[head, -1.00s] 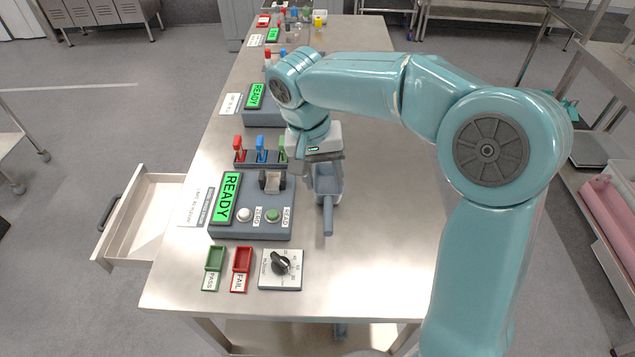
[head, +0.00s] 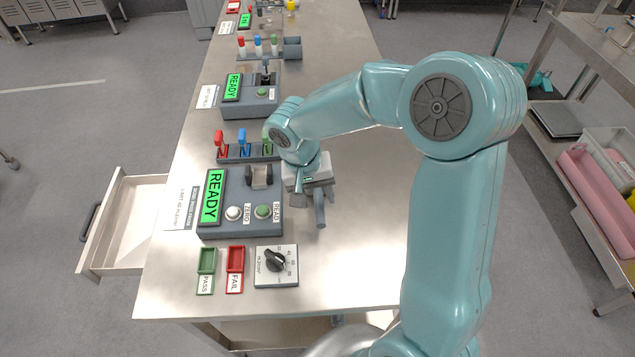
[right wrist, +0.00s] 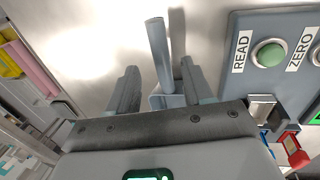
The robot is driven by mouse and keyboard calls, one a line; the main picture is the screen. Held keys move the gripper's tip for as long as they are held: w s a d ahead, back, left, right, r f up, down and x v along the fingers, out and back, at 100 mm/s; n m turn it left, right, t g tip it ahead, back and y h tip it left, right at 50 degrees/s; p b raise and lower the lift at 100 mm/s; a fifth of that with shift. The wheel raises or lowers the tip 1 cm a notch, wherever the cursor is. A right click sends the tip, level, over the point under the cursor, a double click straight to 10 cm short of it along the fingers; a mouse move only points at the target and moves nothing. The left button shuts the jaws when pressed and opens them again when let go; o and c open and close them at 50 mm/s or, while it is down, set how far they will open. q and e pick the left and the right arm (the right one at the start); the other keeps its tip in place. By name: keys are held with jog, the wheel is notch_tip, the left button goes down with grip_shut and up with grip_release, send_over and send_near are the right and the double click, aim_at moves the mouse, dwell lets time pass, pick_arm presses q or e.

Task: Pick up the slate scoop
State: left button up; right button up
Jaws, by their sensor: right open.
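The slate scoop (head: 320,213) lies on the steel table, right of the near READY panel. In the head view its handle points toward me and its pan is mostly hidden under my right gripper (head: 312,200). In the right wrist view, the scoop's handle (right wrist: 158,48) runs up the picture between the two fingers of my right gripper (right wrist: 158,72), and part of the pan shows behind them. The fingers are open, with a gap on each side of the handle. I cannot tell how far above the scoop they are. My left gripper is not in view.
The near panel (head: 240,230) with white and green buttons stands close left of the gripper. A rack (head: 236,153) of coloured levers is behind it. Green (head: 206,258) and red (head: 235,258) trays and a dial box (head: 276,266) are in front. The table's right side is clear.

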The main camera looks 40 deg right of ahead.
aim_at(319, 206)
jog(key=f, duration=0.3)
jog(key=f+p, duration=0.1)
jog(key=shift+s+d+f, duration=0.1)
jog(key=shift+s+f, duration=0.2)
jog(key=shift+f, duration=0.05)
jog(key=shift+s+d+f, duration=0.15)
jog(key=shift+s+f, duration=0.05)
jog(key=shift+w, duration=0.1)
jog(key=c, duration=0.9)
grip_shut()
jog(key=shift+r, duration=0.1)
jog(key=shift+w+r, duration=0.1)
jog(key=shift+r, duration=0.1)
notch_tip(319, 206, up, 20)
jog(key=shift+f, duration=0.2)
